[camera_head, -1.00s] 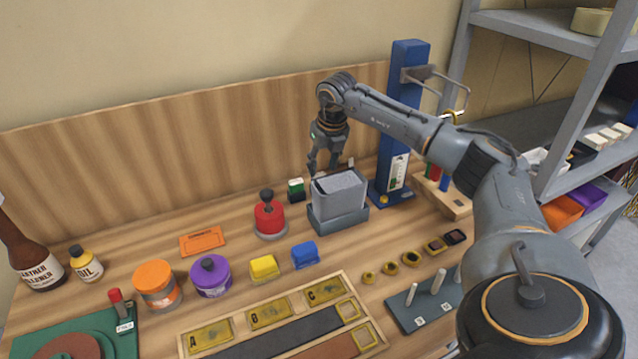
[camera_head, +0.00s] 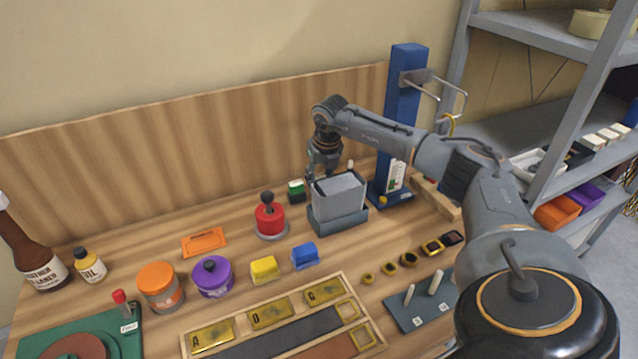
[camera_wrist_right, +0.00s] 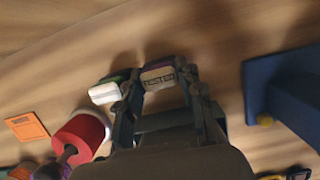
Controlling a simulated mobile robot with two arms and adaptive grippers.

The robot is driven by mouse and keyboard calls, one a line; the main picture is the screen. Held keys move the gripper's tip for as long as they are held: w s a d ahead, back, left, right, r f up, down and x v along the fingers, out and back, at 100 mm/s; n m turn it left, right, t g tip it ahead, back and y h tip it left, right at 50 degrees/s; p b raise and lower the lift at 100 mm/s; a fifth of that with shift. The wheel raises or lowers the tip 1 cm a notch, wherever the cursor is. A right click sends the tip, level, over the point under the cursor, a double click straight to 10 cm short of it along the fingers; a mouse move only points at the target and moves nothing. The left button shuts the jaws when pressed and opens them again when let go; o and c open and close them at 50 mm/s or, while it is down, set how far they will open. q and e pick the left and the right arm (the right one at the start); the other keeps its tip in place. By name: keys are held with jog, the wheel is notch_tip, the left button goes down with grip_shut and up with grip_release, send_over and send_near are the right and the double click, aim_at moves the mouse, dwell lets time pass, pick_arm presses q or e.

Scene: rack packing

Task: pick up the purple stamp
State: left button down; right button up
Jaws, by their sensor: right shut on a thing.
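The purple stamp (camera_wrist_right: 158,77) is between the two fingers of my right gripper (camera_wrist_right: 159,88) in the right wrist view. Its pale face reads "TESTED" and a purple edge shows along its top. In the head view my right gripper (camera_head: 325,172) reaches down behind the grey bin, which hides the stamp and the fingertips. The gripper is shut on the stamp; whether the stamp touches the table cannot be told. My left gripper is not in view.
The green stamp (camera_head: 296,190) stands close left of my gripper. The red handled pot (camera_head: 270,219) and grey bin (camera_head: 339,194) are in front. The blue post (camera_head: 403,105) rises to the right, with the grey shelf (camera_head: 545,45) beyond. The wooden back panel (camera_head: 190,140) is behind.

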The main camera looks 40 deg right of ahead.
aim_at(320, 176)
jog(key=shift+r, duration=0.1)
